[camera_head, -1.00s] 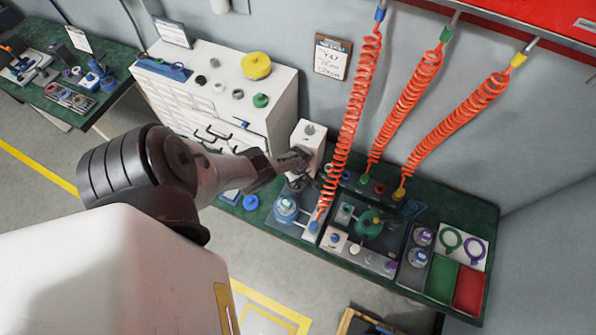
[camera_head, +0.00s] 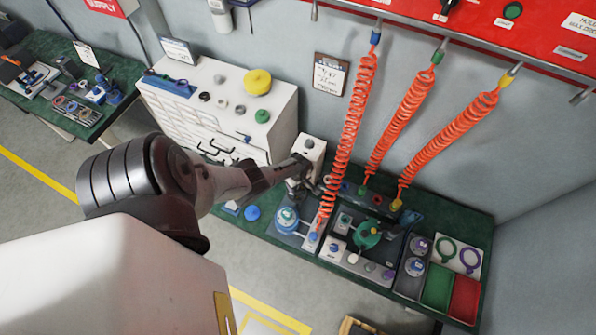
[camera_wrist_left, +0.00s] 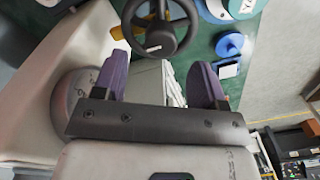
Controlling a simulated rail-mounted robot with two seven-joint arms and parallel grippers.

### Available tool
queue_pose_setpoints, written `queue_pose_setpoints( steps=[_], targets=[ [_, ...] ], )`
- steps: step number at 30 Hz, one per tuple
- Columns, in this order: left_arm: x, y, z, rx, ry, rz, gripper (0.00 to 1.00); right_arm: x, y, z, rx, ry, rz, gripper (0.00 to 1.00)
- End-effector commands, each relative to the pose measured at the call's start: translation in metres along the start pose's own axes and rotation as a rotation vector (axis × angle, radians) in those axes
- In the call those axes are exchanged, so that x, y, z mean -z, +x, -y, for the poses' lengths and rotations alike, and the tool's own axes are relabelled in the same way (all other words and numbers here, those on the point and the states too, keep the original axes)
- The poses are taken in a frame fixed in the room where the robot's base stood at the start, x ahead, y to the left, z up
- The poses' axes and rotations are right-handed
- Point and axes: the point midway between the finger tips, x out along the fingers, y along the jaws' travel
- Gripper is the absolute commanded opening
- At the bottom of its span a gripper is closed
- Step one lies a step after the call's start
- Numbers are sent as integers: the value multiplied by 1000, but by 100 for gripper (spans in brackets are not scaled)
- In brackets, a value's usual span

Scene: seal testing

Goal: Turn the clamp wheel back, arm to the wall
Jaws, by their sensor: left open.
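The clamp wheel, a dark grey handwheel with spokes (camera_wrist_left: 160,24), is at the top of the left wrist view. In the head view my left arm covers most of the clamp beside its white block (camera_head: 313,150), and I cannot make out the wheel clearly there. My left gripper (camera_wrist_left: 160,82) is open, with its two purple fingers apart. The wheel appears beyond the fingertips, and I see no grip on it. In the head view the left gripper (camera_head: 298,170) is at the white block. My right gripper is not in view.
Orange coiled hoses (camera_head: 348,140) hang in front of the wall, right of the gripper. The green bench (camera_head: 480,210) holds a blue round fixture (camera_head: 287,220), a green fixture (camera_head: 367,236) and green and red trays (camera_head: 465,298). A white drawer cabinet (camera_head: 205,125) stands left.

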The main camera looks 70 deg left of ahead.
Motion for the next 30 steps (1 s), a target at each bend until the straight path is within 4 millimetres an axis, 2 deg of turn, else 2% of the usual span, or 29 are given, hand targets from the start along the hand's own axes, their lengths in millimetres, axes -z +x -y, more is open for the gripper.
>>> queue_pose_setpoints(
  steps=[1, 3, 9, 12, 19, 30],
  targets=[
    [0, -17, 1, -1, 0, -1, 65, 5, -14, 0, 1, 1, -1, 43],
    [0, -31, 1, -1, 1, -1, 65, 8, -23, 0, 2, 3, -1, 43],
    [0, -61, 1, 0, 0, 0, 65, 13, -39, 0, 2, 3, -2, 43],
    [0, -70, 0, -1, 0, 0, 65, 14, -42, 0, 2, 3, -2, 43],
    [0, -82, 0, 0, -1, 0, 65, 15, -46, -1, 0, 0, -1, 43],
    [0, -83, 0, 1, -1, 0, 65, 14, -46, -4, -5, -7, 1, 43]
  ],
)
